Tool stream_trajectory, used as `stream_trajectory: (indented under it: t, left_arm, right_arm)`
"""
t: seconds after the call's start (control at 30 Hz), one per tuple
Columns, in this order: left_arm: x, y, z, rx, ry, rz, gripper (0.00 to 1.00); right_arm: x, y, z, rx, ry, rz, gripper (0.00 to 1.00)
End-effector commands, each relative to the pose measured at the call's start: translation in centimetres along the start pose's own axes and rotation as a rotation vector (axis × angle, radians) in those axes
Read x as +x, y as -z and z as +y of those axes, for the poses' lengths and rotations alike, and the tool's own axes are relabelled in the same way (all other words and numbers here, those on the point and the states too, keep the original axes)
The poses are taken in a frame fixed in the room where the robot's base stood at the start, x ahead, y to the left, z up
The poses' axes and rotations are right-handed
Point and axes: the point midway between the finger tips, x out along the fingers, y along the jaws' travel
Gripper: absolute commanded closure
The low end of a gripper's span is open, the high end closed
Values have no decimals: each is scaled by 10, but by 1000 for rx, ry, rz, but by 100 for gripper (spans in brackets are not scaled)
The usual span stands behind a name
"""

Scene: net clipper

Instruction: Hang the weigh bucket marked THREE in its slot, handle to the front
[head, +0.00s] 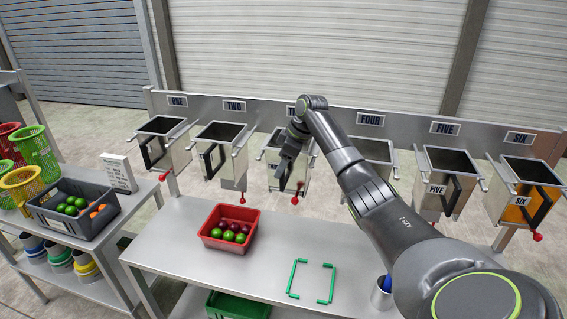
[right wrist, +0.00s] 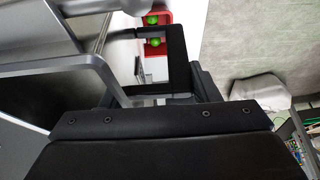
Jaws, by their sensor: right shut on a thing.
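The weigh bucket marked THREE (head: 272,172) is a metal box in the row at the back, under the THREE plate, which my right arm mostly covers. It looks upright and level with its neighbours, with a red knob below it to the right. My right gripper (head: 290,170) is at its front, shut on its black handle. The right wrist view shows the black handle (right wrist: 177,60) at the jaws, on the front side of the bucket. I cannot tell whether the bucket rests on its slot rails. My left gripper is out of view.
Buckets ONE (head: 160,142), TWO (head: 216,150), FOUR (head: 372,160), FIVE (head: 436,182) and SIX (head: 515,195) hang alongside, close on both sides. Below, the table (head: 200,285) carries a red crate (head: 207,240) of fruit, green corner marks (head: 292,280) and a metal cup (head: 380,298).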

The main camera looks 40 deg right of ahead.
Motion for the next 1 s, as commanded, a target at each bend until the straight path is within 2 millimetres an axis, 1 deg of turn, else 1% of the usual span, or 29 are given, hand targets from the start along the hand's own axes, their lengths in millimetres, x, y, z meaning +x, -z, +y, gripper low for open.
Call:
stream_trajectory:
  t: [0.03, 0.2, 0.23, 0.47, 0.57, 0.67, 0.77, 1.0]
  left_arm:
    - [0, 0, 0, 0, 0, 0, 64]
    - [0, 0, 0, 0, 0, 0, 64]
    - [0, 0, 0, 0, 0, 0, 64]
    - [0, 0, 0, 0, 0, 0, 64]
    - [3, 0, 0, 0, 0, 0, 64]
    - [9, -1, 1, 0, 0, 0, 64]
    - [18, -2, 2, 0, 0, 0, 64]
    - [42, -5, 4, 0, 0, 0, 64]
  right_arm:
    - [-2, 1, 1, -2, -3, 3, 43]
    - [-1, 1, 0, -1, -2, 2, 21]
    - [-1, 1, 0, -1, -2, 2, 19]
    - [1, -1, 0, 2, 2, -1, 19]
    - [-3, -1, 0, 1, 0, 0, 19]
    - [-13, -1, 1, 1, -2, 1, 19]
    - [-31, -1, 1, -1, -6, 3, 19]
    - [-91, -2, 1, 0, -7, 4, 19]
